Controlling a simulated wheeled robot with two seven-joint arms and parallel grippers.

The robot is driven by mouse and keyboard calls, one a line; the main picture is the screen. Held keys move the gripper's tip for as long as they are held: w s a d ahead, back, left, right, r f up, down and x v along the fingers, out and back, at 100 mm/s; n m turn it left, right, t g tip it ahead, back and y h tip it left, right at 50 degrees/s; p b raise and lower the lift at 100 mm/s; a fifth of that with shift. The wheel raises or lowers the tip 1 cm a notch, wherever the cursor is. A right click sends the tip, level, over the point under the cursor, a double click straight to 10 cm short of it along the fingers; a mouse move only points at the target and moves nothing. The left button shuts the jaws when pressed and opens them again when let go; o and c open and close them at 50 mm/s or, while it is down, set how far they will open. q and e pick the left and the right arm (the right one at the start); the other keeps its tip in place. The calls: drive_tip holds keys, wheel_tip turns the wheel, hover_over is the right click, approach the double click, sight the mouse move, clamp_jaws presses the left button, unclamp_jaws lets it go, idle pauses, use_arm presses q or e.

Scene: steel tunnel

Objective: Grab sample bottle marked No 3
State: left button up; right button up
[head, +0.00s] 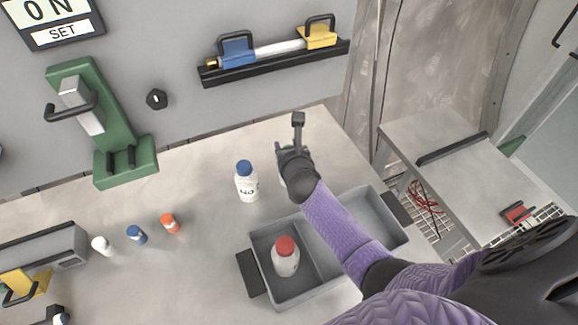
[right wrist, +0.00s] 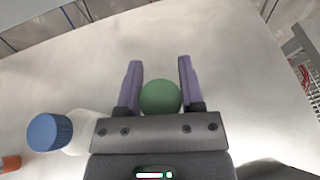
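My right gripper (right wrist: 160,66) is open, with its two purple fingers on either side of a round green cap (right wrist: 161,97). A narrow gap shows beside the cap, and whatever is under it is hidden. In the head view this gripper (head: 297,135) is over the table, right of a white bottle with a blue cap (head: 246,186). That bottle stands upright; its label shows "No", but I cannot read the number. It also shows in the right wrist view (right wrist: 55,131), left of the gripper. A red-capped white bottle (head: 285,262) stands in the grey tray (head: 318,290). My left gripper is out of view.
Small white (head: 102,245), blue (head: 137,235) and orange (head: 170,223) capped items lie on the table at left. A green holder (head: 115,125) stands by the back wall. A black rack (head: 275,66) is on the wall. The tray lies under my right forearm.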

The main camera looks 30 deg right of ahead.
clamp_jaws()
idle(0.3)
idle(0.6)
